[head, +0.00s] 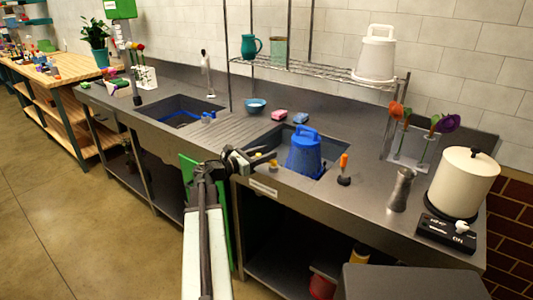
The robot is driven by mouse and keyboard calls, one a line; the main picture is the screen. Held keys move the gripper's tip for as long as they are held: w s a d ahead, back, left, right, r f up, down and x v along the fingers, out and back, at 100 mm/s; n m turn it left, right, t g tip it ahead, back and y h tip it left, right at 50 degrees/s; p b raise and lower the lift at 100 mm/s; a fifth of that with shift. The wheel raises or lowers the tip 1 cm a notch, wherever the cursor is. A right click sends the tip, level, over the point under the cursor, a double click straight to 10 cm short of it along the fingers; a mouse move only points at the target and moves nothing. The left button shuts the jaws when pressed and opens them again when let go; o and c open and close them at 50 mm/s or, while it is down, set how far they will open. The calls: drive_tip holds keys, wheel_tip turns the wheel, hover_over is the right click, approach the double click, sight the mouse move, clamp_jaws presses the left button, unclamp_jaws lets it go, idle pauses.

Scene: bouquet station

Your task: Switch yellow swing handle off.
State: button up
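A small yellow piece (273,163) shows at the front edge of the right sink, just left of the blue lidded bucket. It may be the yellow swing handle, but it is too small to make out its shape or setting. My gripper (268,157) is right beside it, with dark fingers spread apart and nothing visible between them. I cannot tell whether a finger touches the yellow piece. An upright orange handle (344,162) on a dark base stands on the counter right of the bucket.
The blue bucket (305,158) stands in the right sink, close to my gripper. A grey pepper-mill-like shaker (401,190) and a cream pot (463,185) on a black scale stand further right. A wire shelf (300,68) hangs above. The ribbed drainboard (225,125) is clear.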

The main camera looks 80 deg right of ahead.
drive_tip(key=shift+s+d, duration=0.15)
clamp_jaws()
drive_tip(key=shift+s+d+m+g+y, duration=0.1)
drive_tip(key=shift+d+m+g+y, duration=0.2)
drive_tip(key=shift+m+g+y, duration=0.3)
drive_tip(key=shift+d+m+g+y, duration=0.3)
drive_tip(key=shift+m+g+y, duration=0.15)
drive_tip(key=shift+y, duration=0.25)
drive_tip(key=m+y, duration=0.1)
drive_tip(key=m+g+y, duration=0.1)
drive_tip(key=shift+s+d+y, duration=0.2)
drive_tip(key=shift+s+y, duration=0.1)
drive_tip(key=shift+y, duration=0.1)
drive_tip(key=shift+s+a+m+g+y, duration=0.15)
drive_tip(key=shift+s+m+g+y, duration=0.15)
drive_tip(key=shift+m+g+y, duration=0.6)
drive_tip(key=shift+t, duration=0.35)
